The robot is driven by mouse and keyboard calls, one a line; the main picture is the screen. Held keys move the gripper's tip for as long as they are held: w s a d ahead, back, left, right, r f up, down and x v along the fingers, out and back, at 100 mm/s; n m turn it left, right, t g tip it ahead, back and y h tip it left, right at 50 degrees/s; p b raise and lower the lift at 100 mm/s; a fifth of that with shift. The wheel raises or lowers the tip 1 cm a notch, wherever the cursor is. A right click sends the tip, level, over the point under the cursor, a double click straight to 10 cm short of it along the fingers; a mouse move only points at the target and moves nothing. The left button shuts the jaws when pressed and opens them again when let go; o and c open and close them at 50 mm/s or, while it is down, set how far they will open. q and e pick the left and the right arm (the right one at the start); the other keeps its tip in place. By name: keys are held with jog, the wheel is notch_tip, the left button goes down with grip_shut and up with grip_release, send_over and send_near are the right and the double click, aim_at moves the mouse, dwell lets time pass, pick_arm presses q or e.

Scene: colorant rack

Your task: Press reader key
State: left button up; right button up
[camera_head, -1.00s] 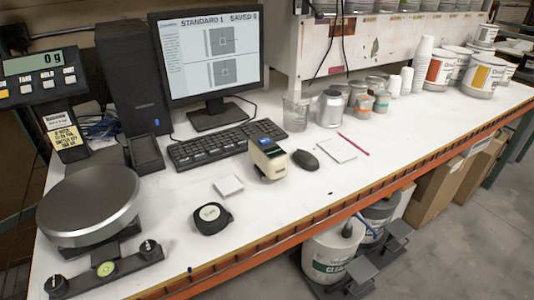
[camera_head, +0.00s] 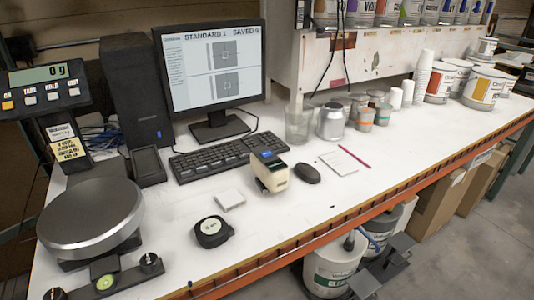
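The reader (camera_head: 270,172) is a small beige handheld device with a dark top and a small lit blue screen. It stands on the white bench between the keyboard and the mouse. Its key is too small to make out. The monitor (camera_head: 212,70) behind it shows "STANDARD" and "SAVED" headings above two grey target pictures; the digits are hard to read. Neither of my grippers shows in the head view.
A scale (camera_head: 92,214) stands left. The bench front (camera_head: 300,222) is clear.

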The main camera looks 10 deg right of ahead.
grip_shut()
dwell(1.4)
